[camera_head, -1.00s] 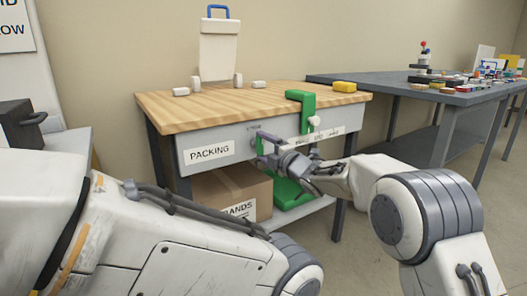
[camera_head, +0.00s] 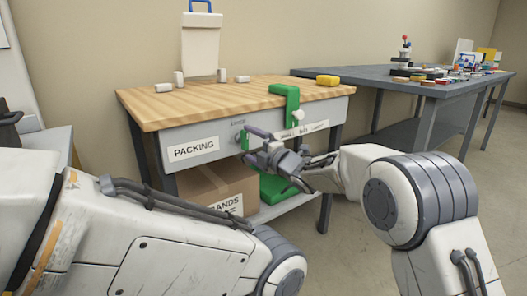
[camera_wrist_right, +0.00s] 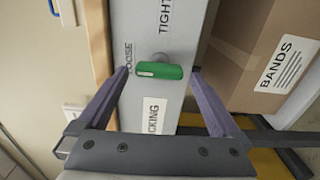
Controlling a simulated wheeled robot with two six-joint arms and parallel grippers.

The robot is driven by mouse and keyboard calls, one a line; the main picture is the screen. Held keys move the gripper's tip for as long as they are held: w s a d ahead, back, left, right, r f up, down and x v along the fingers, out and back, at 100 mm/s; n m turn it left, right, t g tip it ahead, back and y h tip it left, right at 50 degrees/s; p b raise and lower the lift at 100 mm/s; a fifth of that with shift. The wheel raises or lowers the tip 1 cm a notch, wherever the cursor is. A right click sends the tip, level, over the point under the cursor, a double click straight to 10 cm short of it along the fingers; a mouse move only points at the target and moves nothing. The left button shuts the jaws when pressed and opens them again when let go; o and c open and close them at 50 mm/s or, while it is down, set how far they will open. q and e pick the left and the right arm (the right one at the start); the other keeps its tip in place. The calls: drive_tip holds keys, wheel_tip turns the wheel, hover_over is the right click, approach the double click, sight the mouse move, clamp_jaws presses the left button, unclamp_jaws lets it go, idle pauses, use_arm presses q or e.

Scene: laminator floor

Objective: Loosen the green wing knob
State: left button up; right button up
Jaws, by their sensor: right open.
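The green wing knob (camera_wrist_right: 160,71) sits on the grey front panel of the packing bench, between the words LOOSE and TIGHT. Its wing lies across the line of lettering. In the head view the knob (camera_head: 244,140) shows as a small upright green piece, partly behind my gripper. My right gripper (camera_head: 249,145) is open at the panel. In the right wrist view its fingers (camera_wrist_right: 158,72) stand on either side of the knob, with a gap visible at each end of the wing. My left arm fills the lower left, with its gripper out of view.
A green clamp (camera_head: 288,92) with a pale knob grips the bench edge just right of the gripper. The wooden bench top (camera_head: 210,105) holds several white pieces and a yellow block (camera_head: 328,80). A cardboard box (camera_head: 217,185) sits on the shelf below.

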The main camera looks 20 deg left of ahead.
drive_tip(key=p+v, duration=0.1)
drive_tip(key=v, duration=0.7)
drive_tip(key=shift+s+p, duration=0.2)
drive_tip(key=shift+p, duration=0.1)
drive_tip(key=shift+d, duration=0.15)
